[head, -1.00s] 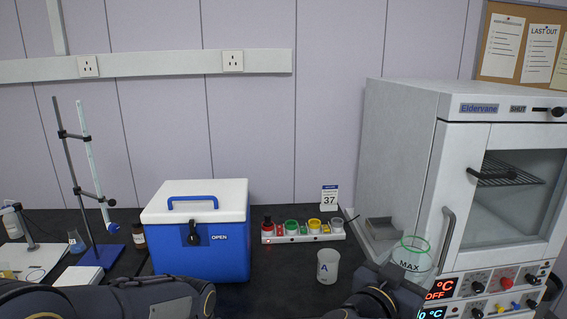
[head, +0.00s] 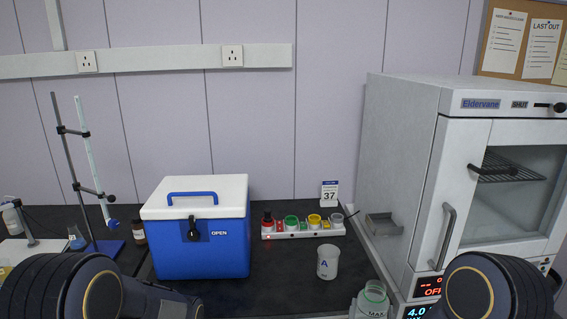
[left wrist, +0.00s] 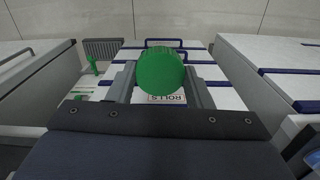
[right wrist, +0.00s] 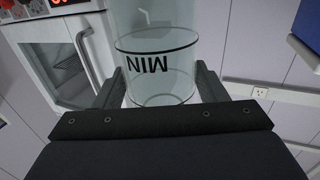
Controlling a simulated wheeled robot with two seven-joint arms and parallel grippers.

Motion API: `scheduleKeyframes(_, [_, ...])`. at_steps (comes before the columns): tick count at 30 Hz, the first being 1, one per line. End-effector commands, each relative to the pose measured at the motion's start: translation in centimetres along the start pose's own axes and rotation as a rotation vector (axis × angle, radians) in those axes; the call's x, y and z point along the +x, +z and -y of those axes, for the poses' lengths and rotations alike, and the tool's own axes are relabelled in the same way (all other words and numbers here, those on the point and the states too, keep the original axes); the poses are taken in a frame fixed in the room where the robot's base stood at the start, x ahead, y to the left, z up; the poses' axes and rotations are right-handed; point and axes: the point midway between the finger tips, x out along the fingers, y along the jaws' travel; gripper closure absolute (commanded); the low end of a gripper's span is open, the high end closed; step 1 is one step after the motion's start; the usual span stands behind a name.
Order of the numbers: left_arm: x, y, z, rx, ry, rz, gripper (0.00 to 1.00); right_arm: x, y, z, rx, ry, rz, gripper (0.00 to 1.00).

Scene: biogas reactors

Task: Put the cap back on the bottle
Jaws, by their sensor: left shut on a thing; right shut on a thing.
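The bottle (head: 371,303) is clear, with a green ring at its open mouth and MAX lettering on its side. It looks upright at the lower edge of the head view, its lower part cut off. In the right wrist view, my right gripper (right wrist: 158,78) is shut around its clear wall (right wrist: 160,88), which bears MIN lettering. The round green cap (left wrist: 161,72) sits between the fingers of my left gripper (left wrist: 160,82), which is shut on it in the left wrist view. The cap is apart from the bottle. Both gripper tips are out of the head view.
A blue cool box (head: 203,240) with a white lid stands on the black bench. A beaker marked A (head: 327,263) stands right of it, before a rack of coloured pots (head: 303,232). A white oven (head: 425,180) stands at right. The bench between cool box and beaker is clear.

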Motion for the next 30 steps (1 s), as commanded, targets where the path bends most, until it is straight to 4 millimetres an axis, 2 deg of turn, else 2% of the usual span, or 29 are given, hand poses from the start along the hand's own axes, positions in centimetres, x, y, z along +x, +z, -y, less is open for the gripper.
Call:
scheduleKeyframes(8, [-0.1,0.0,0.0,-0.001,0.000,0.000,0.75,0.0,-0.1,0.1,0.001,-0.004,-0.005,0.78])
scheduleKeyframes(13, [-0.1,0.0,0.0,-0.002,0.000,0.000,0.75,-0.4,1.1,1.5,-0.003,-0.066,-0.001,0.78])
scheduleKeyframes(30, [-0.1,0.0,0.0,-0.002,0.000,0.000,0.75,-3.8,10.0,12.4,0.000,-0.577,-0.003,0.78])
